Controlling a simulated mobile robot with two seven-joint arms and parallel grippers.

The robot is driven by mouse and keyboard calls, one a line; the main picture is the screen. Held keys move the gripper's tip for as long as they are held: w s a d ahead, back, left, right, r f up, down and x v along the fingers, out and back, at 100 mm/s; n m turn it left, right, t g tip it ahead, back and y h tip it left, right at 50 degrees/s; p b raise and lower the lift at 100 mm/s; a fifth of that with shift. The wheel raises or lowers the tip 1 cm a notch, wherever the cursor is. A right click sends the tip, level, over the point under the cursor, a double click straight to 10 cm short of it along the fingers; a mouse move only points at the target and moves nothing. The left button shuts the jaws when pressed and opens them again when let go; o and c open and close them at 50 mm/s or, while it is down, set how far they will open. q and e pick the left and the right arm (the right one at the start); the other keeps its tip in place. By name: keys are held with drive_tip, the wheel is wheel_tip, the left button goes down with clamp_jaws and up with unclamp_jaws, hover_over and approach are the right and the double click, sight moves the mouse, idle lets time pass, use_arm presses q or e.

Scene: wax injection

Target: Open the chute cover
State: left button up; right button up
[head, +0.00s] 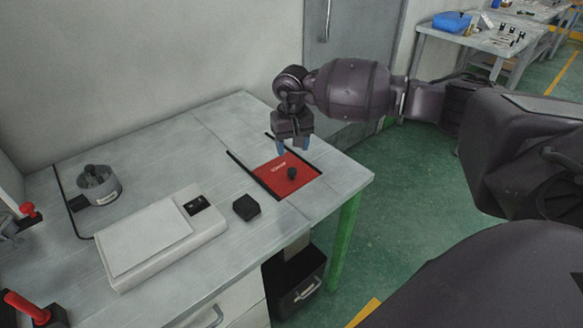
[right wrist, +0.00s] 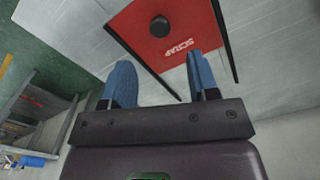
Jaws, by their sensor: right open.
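The chute cover (head: 284,176) is a red plate marked SCRAP, set in the table top between two black rails. A black round knob (head: 292,172) stands on it. The cover lies flat and looks closed. In the right wrist view the cover (right wrist: 150,50) and its knob (right wrist: 159,27) show beyond my fingers. My right gripper (head: 294,147) points down above the far edge of the cover, apart from the knob. Its two blue fingers are open and empty, also in the right wrist view (right wrist: 163,78). My left gripper is not in view.
On the table (head: 150,160) are a grey scale (head: 150,240), a small black block (head: 246,207) and a round metal pot (head: 99,185). Red-handled tools (head: 30,308) stand at the left edge. A black bin (head: 300,285) sits under the table. Green floor lies open to the right.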

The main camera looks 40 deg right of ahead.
sight(292, 170)
wheel_tip(292, 170, down, 8)
idle(0.4)
drive_tip(key=shift+b, duration=0.3)
clamp_jaws()
